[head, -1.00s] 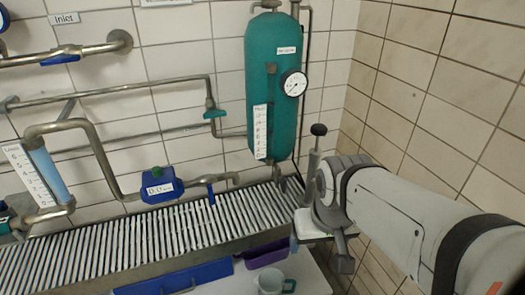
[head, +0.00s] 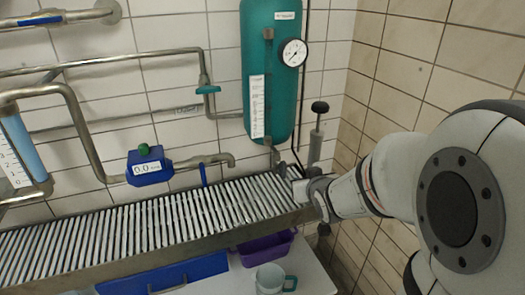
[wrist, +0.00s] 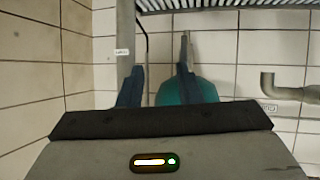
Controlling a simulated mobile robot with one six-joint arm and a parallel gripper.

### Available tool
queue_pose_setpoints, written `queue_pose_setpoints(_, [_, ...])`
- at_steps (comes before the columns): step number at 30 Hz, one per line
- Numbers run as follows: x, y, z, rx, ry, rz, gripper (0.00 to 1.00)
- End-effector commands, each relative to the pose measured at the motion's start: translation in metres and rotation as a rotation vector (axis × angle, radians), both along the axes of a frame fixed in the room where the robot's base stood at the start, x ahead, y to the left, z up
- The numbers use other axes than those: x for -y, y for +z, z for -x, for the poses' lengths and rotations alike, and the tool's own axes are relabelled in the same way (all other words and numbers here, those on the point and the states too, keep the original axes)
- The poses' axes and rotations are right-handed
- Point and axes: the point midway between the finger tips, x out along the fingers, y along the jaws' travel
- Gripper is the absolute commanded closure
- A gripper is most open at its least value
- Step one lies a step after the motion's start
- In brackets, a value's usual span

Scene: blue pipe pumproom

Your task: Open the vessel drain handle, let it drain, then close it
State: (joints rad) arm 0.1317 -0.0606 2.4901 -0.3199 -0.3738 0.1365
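The teal vessel (head: 270,75) stands upright against the wall in the head view, with a round gauge and a white level scale. Its lower end narrows to a thin outlet (head: 275,156) above the grating. The drain handle itself is not clear there. My gripper (head: 291,182) is at the grating's right end, just below and right of the outlet. In the wrist view my gripper (wrist: 160,72) has two dark blue fingers set apart, and I see nothing held between them. The teal vessel (wrist: 203,92) shows partly behind the right finger. Contact with a handle cannot be told.
A slatted grating (head: 150,228) runs along the wall below the vessel. A black-knobbed post (head: 316,140) stands close behind my gripper. A blue flow meter (head: 148,165) reads 0.0. A purple bin (head: 266,248) and a mug (head: 270,279) are below. The tiled wall is near on the right.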

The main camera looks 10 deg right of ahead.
Motion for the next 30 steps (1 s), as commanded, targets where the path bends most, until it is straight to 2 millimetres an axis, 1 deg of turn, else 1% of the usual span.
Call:
queue_pose_setpoints(1, [-0.001,-0.022,-0.011,0.059,0.024,-0.011,0.68])
queue_pose_setpoints(3, [-0.005,-0.031,-0.024,0.152,0.065,-0.033,0.68])
queue_pose_setpoints(6, [-0.011,-0.041,-0.036,0.274,0.121,-0.070,0.68])
queue_pose_setpoints(9, [-0.017,-0.047,-0.041,0.370,0.169,-0.109,0.68])
queue_pose_setpoints(12, [-0.021,-0.048,-0.043,0.437,0.204,-0.139,0.68])
queue_pose_setpoints(16, [-0.024,-0.047,-0.045,0.477,0.225,-0.160,0.68])
queue_pose_setpoints(19, [-0.026,-0.046,-0.052,0.485,0.229,-0.162,0.68])
queue_pose_setpoints(27, [-0.038,-0.045,-0.094,0.485,0.229,-0.162,0.68])
queue_pose_setpoints(30, [-0.040,-0.045,-0.106,0.483,0.228,-0.161,0.68])
